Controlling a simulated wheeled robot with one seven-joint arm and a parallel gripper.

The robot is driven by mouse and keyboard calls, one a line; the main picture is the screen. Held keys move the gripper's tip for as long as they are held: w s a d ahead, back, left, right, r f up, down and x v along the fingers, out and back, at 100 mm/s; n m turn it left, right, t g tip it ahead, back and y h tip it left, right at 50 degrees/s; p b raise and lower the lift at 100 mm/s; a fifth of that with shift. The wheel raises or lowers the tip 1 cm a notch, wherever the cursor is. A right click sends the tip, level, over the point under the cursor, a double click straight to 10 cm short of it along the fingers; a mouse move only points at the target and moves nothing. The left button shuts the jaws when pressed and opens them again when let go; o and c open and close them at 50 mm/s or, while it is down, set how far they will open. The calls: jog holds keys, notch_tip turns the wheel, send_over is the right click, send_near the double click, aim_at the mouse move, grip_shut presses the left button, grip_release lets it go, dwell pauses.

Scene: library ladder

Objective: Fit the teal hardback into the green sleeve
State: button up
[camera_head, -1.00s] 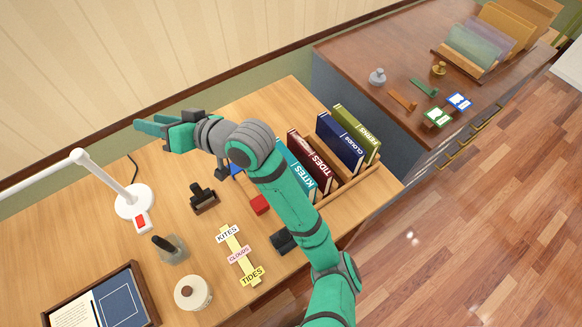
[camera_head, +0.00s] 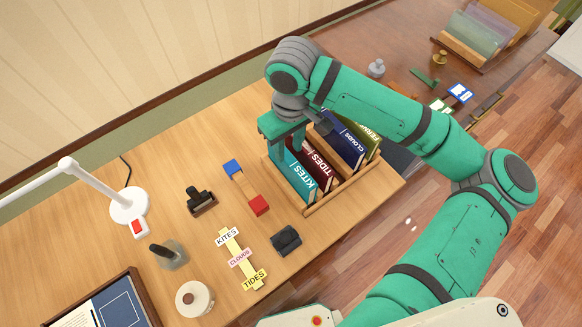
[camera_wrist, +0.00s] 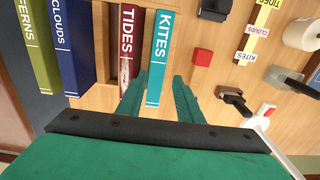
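The teal hardback "KITES" (camera_head: 298,178) stands at the near left end of a wooden book rack (camera_head: 345,190), beside the dark red "TIDES" book. My gripper (camera_head: 287,148) is pointing down at the book's back end, partly hidden by my own wrist. In the wrist view the open fingers (camera_wrist: 157,95) lie on either side of the teal book (camera_wrist: 160,62); whether they touch it is unclear. The left finger is near the gap towards "TIDES". The pale green sleeve (camera_head: 473,33) stands at the front of a wooden holder on the brown cabinet at upper right.
"TIDES" (camera_head: 315,160), "CLOUDS" (camera_head: 340,145) and an olive book (camera_head: 367,133) share the rack. A red block (camera_head: 258,205), black stamp (camera_head: 200,199), name labels (camera_head: 240,258) and white lamp (camera_head: 128,205) are on the desk. Orange sleeves stand behind the green one.

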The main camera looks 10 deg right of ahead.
aim_at(292, 168)
jog(key=shift+s+d+f, duration=0.15)
jog(key=shift+s+d, duration=0.05)
jog(key=shift+d, duration=0.3)
jog(key=shift+a+f, duration=0.15)
jog(key=shift+f, duration=5.05)
grip_shut()
jog(key=shift+r, duration=0.15)
notch_tip(292, 168, up, 10)
jog(key=shift+f, duration=0.15)
